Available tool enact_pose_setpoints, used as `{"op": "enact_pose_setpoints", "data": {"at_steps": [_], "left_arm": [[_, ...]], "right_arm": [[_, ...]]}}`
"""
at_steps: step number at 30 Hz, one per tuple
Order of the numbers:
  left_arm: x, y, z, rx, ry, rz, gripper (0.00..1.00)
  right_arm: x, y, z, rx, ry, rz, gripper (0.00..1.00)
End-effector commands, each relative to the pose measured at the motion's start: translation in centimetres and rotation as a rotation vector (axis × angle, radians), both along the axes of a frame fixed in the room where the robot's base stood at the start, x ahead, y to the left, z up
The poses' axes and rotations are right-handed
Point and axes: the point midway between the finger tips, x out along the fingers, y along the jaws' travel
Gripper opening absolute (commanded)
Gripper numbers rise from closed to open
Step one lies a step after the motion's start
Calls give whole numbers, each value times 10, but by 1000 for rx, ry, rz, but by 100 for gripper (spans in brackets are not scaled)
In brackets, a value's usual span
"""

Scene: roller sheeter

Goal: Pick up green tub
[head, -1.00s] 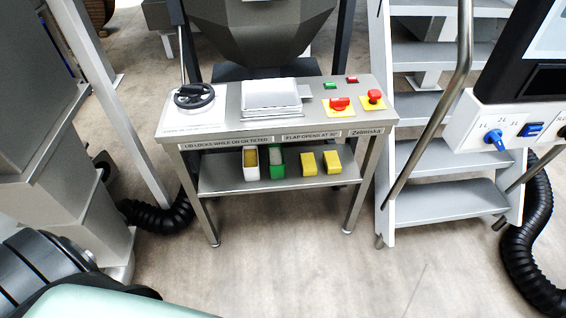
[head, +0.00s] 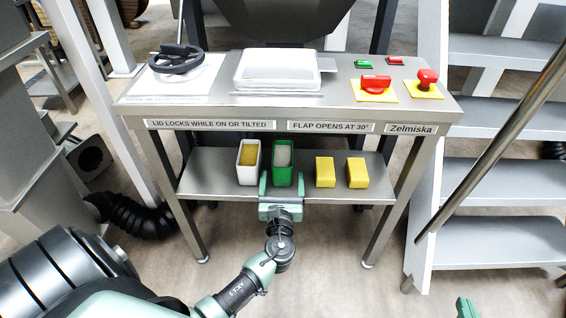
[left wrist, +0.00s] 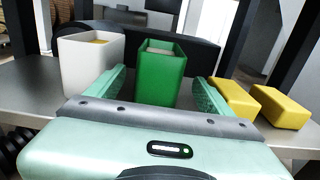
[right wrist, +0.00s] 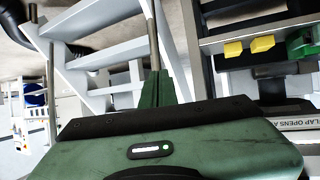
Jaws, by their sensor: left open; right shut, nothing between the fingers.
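The green tub (head: 282,163) stands upright on the lower shelf of the steel stand, with pale contents inside. In the left wrist view the green tub (left wrist: 160,75) is straight ahead, between and beyond the fingertips. My left gripper (head: 281,188) is open in front of the tub at the shelf's front edge; its fingers (left wrist: 160,88) point at the tub, one toward each side. I cannot tell whether they touch it. My right gripper (right wrist: 157,88) is shut and empty, off to the right; a bit of it shows at the bottom of the head view (head: 466,307).
A white tub (head: 248,162) with yellow contents stands close left of the green tub. Two yellow blocks (head: 325,171) sit to its right. The stand's top (head: 215,100) overhangs the shelf (head: 215,184). Grey stairs (head: 510,183) rise at the right.

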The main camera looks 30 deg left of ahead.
Motion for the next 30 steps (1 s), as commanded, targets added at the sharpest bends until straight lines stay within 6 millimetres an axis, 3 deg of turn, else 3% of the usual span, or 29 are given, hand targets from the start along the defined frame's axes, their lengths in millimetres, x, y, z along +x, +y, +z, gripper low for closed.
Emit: {"op": "enact_pose_setpoints", "data": {"at_steps": [11, 21, 29, 30], "left_arm": [[30, 19, 0, 2, -3, 1, 82], [62, 41, 0, 1, -1, 0, 82], [64, 42, 1, -1, -1, 0, 82], [64, 42, 1, -1, -1, 0, 76]], "right_arm": [[16, 8, 29, 39, -164, 12, 0], [29, 19, 76, 101, -410, 28, 0], [29, 19, 81, 105, -429, 29, 0], [29, 19, 81, 105, -429, 29, 0]]}}
